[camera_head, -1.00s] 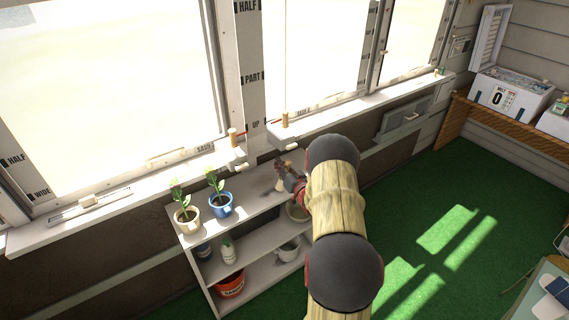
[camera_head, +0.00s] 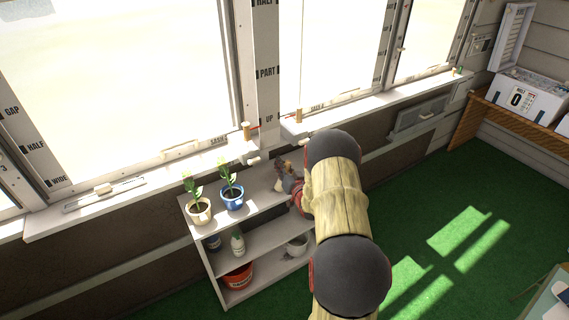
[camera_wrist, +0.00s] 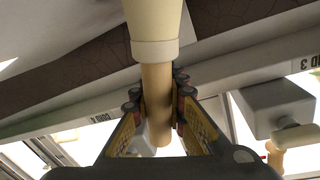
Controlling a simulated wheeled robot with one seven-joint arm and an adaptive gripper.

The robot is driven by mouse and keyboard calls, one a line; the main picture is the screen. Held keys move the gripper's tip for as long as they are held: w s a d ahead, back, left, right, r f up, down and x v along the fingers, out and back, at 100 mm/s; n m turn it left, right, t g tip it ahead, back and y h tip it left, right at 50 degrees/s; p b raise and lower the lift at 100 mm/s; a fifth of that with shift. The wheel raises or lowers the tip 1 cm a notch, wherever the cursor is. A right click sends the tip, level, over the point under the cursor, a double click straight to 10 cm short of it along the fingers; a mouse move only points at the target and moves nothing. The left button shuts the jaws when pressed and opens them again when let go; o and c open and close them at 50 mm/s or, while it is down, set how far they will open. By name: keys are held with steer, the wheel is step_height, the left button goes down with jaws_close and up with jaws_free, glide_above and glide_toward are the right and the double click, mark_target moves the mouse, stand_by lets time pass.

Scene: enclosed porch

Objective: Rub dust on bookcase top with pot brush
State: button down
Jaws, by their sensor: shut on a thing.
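The white bookcase (camera_head: 250,207) stands under the windows, its top bearing two potted plants at the left end. My gripper (camera_head: 284,172) is over the right part of the top, partly hidden by my arm. In the wrist view my gripper (camera_wrist: 157,108) is shut on the pot brush (camera_wrist: 156,82), which shows a cream upper part and a narrower tan shaft between the fingers. In the head view a small pale piece shows below the fingers, close to the top; I cannot tell whether it touches. I cannot tell dust from shadow there.
A cream pot (camera_head: 199,211) and a blue pot (camera_head: 232,198) with plants stand left of my gripper. The windowsill (camera_head: 140,182) runs close behind the bookcase, with wooden pegs on the window frames. Lower shelves hold a bottle and pots. Green floor is open at right.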

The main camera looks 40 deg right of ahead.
steer(key=shift+w+a, duration=0.25)
steer(key=shift+a, duration=0.7)
steer(key=shift+w+a, duration=0.2)
steer(key=shift+a, duration=0.7)
steer(key=shift+w+d+f+b, duration=0.1)
steer(key=shift+w+f+b, duration=0.05)
steer(key=shift+w+b, duration=0.4)
steer(key=shift+s+d+f, duration=0.1)
steer(key=shift+s+d, duration=0.2)
steer(key=shift+d, duration=0.65)
steer(key=shift+s+d+r, duration=0.1)
steer(key=shift+s+d, duration=0.15)
steer(key=shift+d, duration=0.7)
steer(key=shift+s+d+f, duration=0.1)
steer(key=shift+s+d, duration=0.2)
steer(key=shift+d, duration=0.65)
steer(key=shift+s+d+r, duration=0.1)
steer(key=shift+s+d, duration=0.1)
steer(key=shift+d, duration=0.8)
steer(key=shift+s+d+r, duration=0.1)
steer(key=shift+s+d, duration=0.15)
steer(key=shift+d, duration=0.75)
steer(key=shift+s+d+r, duration=0.1)
steer(key=shift+s+d, duration=0.1)
steer(key=shift+d, duration=0.8)
steer(key=shift+f, duration=0.1)
steer(key=shift+a, duration=0.1)
